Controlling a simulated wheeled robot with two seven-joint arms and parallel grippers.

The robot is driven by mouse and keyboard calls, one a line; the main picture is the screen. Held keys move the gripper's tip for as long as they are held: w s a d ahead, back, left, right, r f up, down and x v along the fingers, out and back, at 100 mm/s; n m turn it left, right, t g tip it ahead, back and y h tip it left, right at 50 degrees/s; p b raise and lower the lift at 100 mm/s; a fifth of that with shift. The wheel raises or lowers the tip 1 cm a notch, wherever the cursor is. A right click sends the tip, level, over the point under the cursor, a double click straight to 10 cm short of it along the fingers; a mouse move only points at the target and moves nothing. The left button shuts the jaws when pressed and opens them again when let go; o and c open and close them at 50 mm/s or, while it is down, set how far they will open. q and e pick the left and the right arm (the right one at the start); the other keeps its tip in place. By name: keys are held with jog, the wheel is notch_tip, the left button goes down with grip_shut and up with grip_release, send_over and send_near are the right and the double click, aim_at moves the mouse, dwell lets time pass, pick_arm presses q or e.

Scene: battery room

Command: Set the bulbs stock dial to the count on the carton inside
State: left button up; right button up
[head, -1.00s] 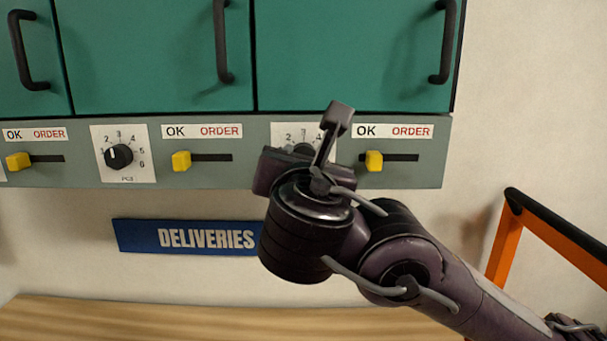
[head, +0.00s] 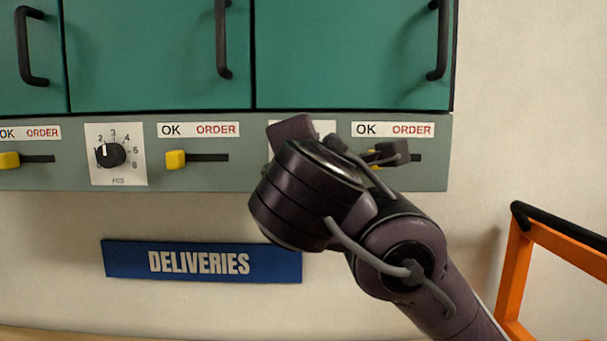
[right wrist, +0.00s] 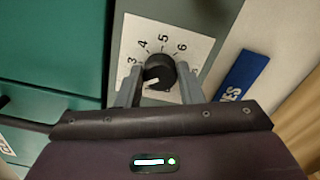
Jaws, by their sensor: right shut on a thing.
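In the right wrist view a round black dial (right wrist: 158,72) sits on a white plate (right wrist: 185,32) with the numbers 3 to 6 showing. My right gripper (right wrist: 158,84) is shut on this dial, one finger on each side. The dial's white mark points to the lower left; the left finger seems to hide the number there. In the head view my right wrist covers this dial and most of its plate (head: 325,127). No name for the dial is readable. No carton shows, and the cupboard doors (head: 150,60) are shut. My left gripper is not in view.
Another dial (head: 111,154) sits further left on the grey strip. Yellow sliders (head: 175,160) stand at the OK end of their slots. A blue DELIVERIES sign (head: 200,262) hangs below. An orange frame with a black top rail (head: 520,260) stands at the right.

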jog(key=shift+f+m+b, duration=0.15)
jog(key=shift+m+b, duration=1.1)
jog(key=shift+m, duration=0.55)
jog(key=shift+f+m+b, duration=0.1)
jog(key=shift+m+b, duration=1.1)
jog(key=shift+m, duration=0.6)
jog(key=o, duration=1)
jog(key=shift+c, duration=0.2)
jog(key=shift+r, duration=0.1)
jog(key=shift+w+d, duration=0.1)
